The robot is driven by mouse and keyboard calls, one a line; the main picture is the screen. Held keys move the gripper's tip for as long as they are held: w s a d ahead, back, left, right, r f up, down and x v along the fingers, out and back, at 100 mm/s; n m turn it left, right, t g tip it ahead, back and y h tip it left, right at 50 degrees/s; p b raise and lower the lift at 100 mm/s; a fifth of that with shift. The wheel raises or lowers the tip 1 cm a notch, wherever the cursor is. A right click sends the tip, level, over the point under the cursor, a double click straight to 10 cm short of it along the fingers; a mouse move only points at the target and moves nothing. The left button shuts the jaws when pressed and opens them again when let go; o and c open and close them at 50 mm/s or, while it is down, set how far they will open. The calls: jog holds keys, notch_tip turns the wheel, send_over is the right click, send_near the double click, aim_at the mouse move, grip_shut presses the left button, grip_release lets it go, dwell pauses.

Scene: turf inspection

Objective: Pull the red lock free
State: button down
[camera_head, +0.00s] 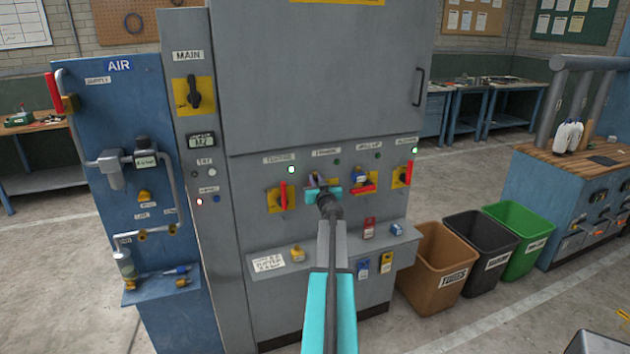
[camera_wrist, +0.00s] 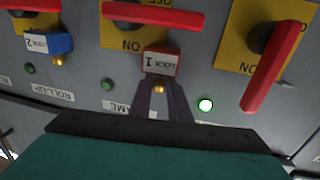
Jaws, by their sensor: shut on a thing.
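The red lock (camera_wrist: 160,63), labelled LOCK 1, shows upside down in the wrist view, right beside the red handle (camera_wrist: 150,15) of the frame switch on its yellow plate. Its shackle cannot be made out, so I cannot tell if it is still through the handle. My gripper (camera_wrist: 160,88) is shut on the lock, with a dark finger on each side. In the head view my gripper (camera_head: 323,190) is at the frame switch and hides the red lock.
A blue lock (camera_wrist: 48,43) labelled LOCK 2 hangs close by at the roll-up switch. The tester switch's red handle (camera_wrist: 273,66) projects on the other side. A shelf (camera_head: 340,246) with other locks and tags juts out below. Bins (camera_head: 435,262) stand at right.

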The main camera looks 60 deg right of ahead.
jog(key=shift+p+v, duration=0.85)
jog(key=shift+v, duration=0.9)
dwell(0.4)
jog(key=shift+s+a+p, duration=0.3)
jog(key=shift+s+a, duration=0.1)
jog(key=shift+s, duration=0.35)
jog(key=shift+s+a+p, duration=0.35)
jog(key=shift+s+a, duration=0.1)
jog(key=shift+s, duration=0.3)
jog(key=shift+s+a+p, duration=0.3)
jog(key=shift+s+a, duration=0.1)
jog(key=shift+s, duration=0.3)
jog(key=shift+a, duration=0.1)
